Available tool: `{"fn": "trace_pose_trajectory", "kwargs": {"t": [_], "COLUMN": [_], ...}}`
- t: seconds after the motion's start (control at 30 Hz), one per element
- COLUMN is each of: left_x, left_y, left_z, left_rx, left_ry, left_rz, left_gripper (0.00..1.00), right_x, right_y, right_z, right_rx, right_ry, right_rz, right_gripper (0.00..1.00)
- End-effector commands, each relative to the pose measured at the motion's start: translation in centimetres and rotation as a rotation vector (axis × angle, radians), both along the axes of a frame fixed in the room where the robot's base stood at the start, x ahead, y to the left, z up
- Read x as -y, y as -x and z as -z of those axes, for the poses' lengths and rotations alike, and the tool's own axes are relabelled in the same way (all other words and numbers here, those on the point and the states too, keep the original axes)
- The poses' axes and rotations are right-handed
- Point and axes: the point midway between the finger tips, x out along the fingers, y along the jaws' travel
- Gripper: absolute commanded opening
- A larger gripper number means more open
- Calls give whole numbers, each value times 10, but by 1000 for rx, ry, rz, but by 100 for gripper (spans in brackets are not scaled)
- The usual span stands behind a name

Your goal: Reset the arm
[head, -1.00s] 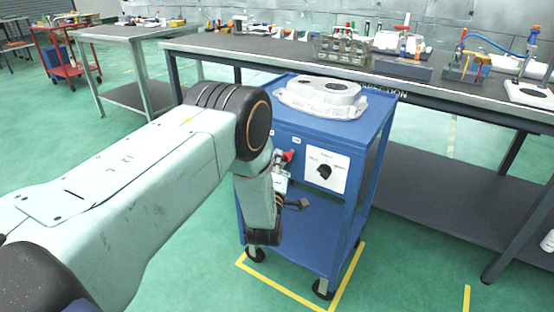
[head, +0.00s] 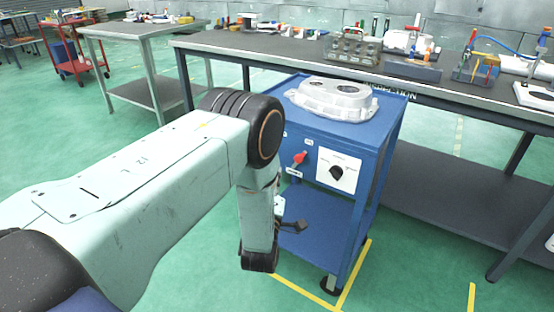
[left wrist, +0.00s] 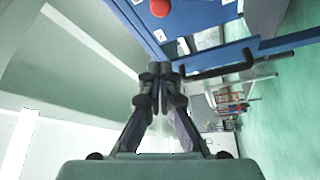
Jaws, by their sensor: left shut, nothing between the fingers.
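My left arm reaches in from the left in the head view and bends down in front of a blue cart (head: 330,232). My left gripper (head: 294,226) shows there as a small dark piece beside the forearm, partly hidden. In the left wrist view its fingers (left wrist: 160,68) are together, with nothing held. The cart's front panel has a red knob (head: 299,159) and a black rotary switch (head: 336,172) on a white plate. The red knob also shows at the top of the left wrist view (left wrist: 160,8), apart from the fingers. My right gripper is in neither view.
A pale metal casting (head: 332,99) lies on the cart's top. A long workbench (head: 290,54) with tools and racks stands behind it. A smaller table (head: 140,31) and red trolley (head: 76,72) stand at back left. Yellow floor lines (head: 353,276) edge the cart; green floor is open.

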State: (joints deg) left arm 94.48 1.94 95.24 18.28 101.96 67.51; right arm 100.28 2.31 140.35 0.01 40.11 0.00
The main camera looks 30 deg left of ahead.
Motion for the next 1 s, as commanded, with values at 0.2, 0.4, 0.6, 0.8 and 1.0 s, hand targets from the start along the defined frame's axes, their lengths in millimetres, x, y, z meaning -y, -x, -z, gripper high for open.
{"fn": "trace_pose_trajectory", "kwargs": {"t": [0.2, 0.4, 0.6, 0.8, 1.0], "left_x": [3, 2, 2, 2, 11], "left_y": [13, 15, 15, 14, 33], "left_z": [4, 4, 4, 5, 74], "left_rx": [-1, 0, 0, -20, -422], "left_ry": [-1, 0, 0, -33, -249], "left_rz": [-1, -1, -1, -8, 30], "left_gripper": [0, 0, 0, 0, 0], "right_x": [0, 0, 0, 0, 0], "right_y": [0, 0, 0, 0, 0], "right_z": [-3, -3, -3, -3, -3], "right_rx": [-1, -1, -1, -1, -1], "right_ry": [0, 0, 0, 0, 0], "right_rz": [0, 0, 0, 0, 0], "right_gripper": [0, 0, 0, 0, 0]}}
